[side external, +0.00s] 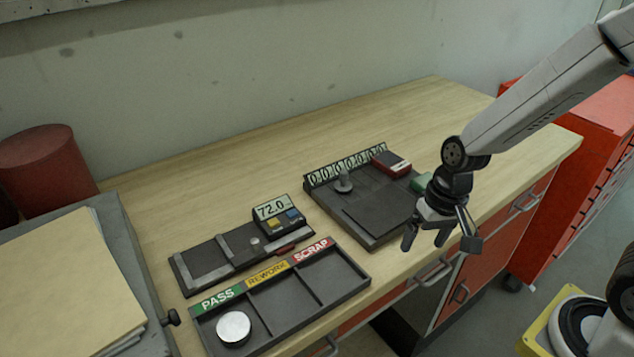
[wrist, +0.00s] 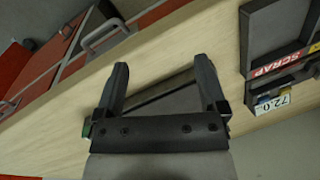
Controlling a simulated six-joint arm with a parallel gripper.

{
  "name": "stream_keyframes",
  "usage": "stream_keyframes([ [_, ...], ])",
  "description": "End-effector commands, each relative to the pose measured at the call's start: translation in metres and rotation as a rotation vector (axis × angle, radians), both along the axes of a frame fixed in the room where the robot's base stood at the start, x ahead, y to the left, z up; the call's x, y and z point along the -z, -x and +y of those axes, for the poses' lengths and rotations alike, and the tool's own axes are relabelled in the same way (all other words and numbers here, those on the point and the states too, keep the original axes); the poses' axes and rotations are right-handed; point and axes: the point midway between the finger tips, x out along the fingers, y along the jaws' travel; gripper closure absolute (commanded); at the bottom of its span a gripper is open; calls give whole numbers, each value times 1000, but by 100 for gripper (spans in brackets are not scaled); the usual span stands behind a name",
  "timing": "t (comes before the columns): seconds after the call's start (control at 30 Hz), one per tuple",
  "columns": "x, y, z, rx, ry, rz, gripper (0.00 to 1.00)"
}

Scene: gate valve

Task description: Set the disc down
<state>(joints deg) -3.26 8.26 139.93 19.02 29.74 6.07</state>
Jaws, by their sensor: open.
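A silver-white disc (side external: 234,327) lies in the PASS compartment, the left one, of the dark sorting tray (side external: 331,306). My gripper (side external: 437,240) is open and empty. It hangs at the right, over the front right end of the dark fixture board, well apart from the disc. In the wrist view my gripper's two fingers (wrist: 163,72) are spread with nothing between them; part of a dark board shows behind them. The disc is not in the wrist view.
A gauge (side external: 272,212) reading 72.0 stands on a dark base behind the tray. The fixture board (side external: 374,228) carries a grey post (side external: 343,183) and a red-and-black block (side external: 391,163). A grey case (side external: 138,270) with folders stands left. The table's back is clear.

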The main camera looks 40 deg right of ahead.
Motion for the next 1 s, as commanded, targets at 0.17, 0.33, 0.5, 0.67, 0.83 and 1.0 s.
stream_keyframes([
  [0.17, -9, 4, -30, -182, 128, -129, 9],
  [0.33, -14, 5, -43, -287, 196, -195, 9],
  [0.5, -15, 6, -46, -316, 212, -209, 9],
  [0.67, -15, 6, -45, -315, 212, -208, 9],
  [0.83, -15, 6, -45, -314, 212, -208, 9],
  [1.0, -15, 6, -45, -314, 212, -208, 9],
])
